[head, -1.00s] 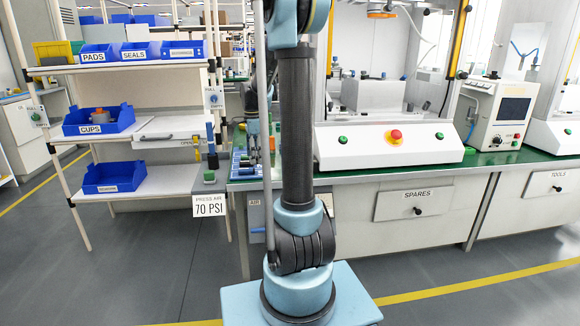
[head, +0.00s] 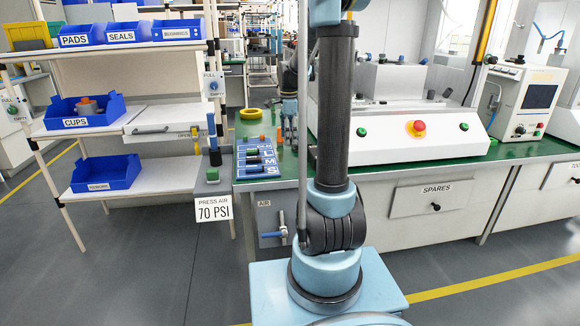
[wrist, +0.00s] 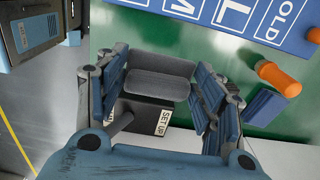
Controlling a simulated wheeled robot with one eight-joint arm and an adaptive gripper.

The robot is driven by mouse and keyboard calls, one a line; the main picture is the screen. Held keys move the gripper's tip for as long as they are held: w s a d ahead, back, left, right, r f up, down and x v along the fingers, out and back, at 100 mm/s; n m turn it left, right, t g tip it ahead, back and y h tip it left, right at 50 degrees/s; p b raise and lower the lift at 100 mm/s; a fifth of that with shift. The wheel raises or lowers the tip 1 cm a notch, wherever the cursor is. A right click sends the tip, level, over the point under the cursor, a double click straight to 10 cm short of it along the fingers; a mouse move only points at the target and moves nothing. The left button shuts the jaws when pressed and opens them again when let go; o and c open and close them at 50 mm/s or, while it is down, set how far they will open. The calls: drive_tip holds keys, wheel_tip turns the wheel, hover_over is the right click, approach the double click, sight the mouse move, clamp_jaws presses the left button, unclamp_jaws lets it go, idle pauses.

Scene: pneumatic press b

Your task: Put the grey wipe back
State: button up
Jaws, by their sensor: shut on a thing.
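In the wrist view my gripper (wrist: 162,66) is shut on a grey, soft-looking folded piece, the grey wipe (wrist: 152,82), which spans between its two blue fingers. Below the wipe in the picture is a dark block with a white "SET UP" label (wrist: 164,122); I cannot tell whether they touch. The green bench top (wrist: 150,30) lies beneath. In the head view my gripper (head: 291,135) shows small over the green bench, partly behind my own arm, and the wipe cannot be made out there.
A blue labelled board (head: 257,158) lies on the bench by the gripper. An orange-handled item (wrist: 278,78) and a small blue block (wrist: 264,106) are close to the right finger. The white press base (head: 400,130) stands to the right. Shelves with blue bins (head: 97,116) are left.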

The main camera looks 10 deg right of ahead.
sight(289, 164)
drive_tip(key=shift+s+f, duration=0.1)
drive_tip(key=shift+f, duration=4.9)
drive_tip(key=o, duration=1.2)
